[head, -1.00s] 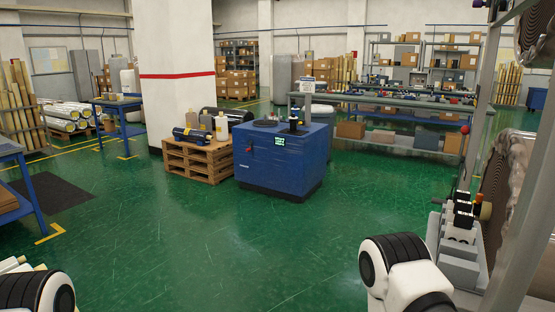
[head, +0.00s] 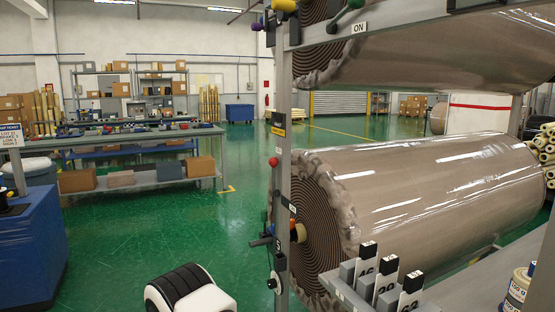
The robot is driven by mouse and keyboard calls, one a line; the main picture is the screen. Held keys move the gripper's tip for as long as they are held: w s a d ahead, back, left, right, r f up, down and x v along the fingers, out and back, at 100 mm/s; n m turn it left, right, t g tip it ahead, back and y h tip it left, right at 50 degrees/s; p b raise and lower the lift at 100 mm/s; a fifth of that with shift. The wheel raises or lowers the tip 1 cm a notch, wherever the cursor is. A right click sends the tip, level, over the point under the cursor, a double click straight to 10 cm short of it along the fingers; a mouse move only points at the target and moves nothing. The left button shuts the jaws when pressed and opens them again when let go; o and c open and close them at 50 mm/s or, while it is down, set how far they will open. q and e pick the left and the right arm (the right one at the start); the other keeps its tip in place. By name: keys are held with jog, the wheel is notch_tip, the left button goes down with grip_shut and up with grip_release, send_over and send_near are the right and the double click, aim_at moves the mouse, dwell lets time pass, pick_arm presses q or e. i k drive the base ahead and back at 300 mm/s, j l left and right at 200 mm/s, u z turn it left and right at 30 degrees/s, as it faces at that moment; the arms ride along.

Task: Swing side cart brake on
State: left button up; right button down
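A grey metal frame (head: 283,130) holds large wrapped rolls, one lower (head: 440,185) and one above. A green-handled lever (head: 347,12) is at the top of the frame, beside an ON label (head: 358,28). I cannot tell which of these is the side cart brake. Neither gripper is in view; only a white and black part of my arm shows at the bottom.
A shelf with numbered black-topped blocks (head: 385,285) juts out at the lower right, with a labelled container (head: 518,288). A blue cabinet (head: 35,245) stands at the left. A long workbench (head: 135,145) is behind. Green floor between the workbench and frame is clear.

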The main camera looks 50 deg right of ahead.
aim_at(273, 161)
jog(key=i+j+z, duration=0.2)
jog(key=i, duration=2.3)
jog(key=l, duration=0.1)
